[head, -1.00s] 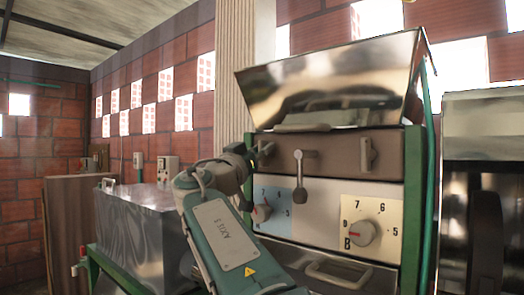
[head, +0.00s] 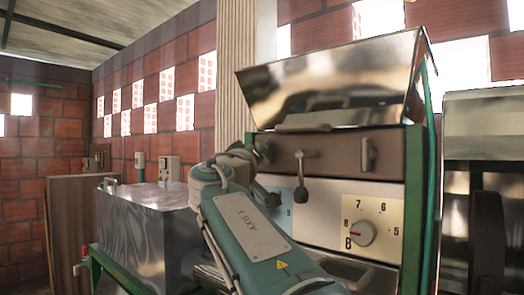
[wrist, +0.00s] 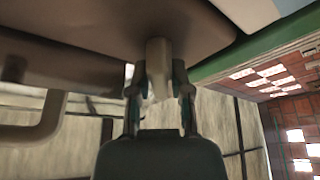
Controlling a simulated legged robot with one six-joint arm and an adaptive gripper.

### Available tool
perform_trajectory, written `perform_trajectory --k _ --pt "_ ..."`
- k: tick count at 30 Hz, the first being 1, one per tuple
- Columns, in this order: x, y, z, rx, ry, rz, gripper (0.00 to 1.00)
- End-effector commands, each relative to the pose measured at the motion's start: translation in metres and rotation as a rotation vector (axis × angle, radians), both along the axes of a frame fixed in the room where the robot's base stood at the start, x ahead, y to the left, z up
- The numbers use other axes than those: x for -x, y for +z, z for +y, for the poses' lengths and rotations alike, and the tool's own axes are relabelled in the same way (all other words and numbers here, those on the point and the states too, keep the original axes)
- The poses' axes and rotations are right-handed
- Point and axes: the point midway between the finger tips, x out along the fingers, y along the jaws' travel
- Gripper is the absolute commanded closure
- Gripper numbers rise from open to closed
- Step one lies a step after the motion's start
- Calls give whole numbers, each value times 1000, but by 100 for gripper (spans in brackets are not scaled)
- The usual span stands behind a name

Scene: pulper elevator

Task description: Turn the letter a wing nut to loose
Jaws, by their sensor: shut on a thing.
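My gripper (head: 264,152) is at the left end of the brown panel (head: 335,153) in the head view. In the wrist view its two fingers (wrist: 160,92) are shut on a short grey-brown wing nut (wrist: 158,60) that sticks out from the brown panel. The nut's far end passes between the fingertips. In the head view my gripper and wrist hide this nut. No letter A is readable in either view. A similar brown wing nut (head: 368,155) stands upright at the panel's right end.
A grey lever (head: 300,185) hangs mid-panel. Below right is a dial (head: 362,233) marked B; my arm mostly covers the pale blue dial plate (head: 285,205). A shiny metal hopper (head: 340,80) is above, and a metal box (head: 150,225) stands left.

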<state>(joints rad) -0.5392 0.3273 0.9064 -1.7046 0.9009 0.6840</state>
Motion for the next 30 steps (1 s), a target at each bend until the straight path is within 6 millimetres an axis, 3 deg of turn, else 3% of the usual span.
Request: perform_trajectory --k 24,25,26,27,30 --pt "-5 -8 3 103 1 92 100" --pt "-5 -8 3 103 1 92 61" --pt "-5 -8 3 102 1 92 47" --pt "-4 -8 3 103 1 91 39" --pt "-3 -6 2 101 1 88 39"
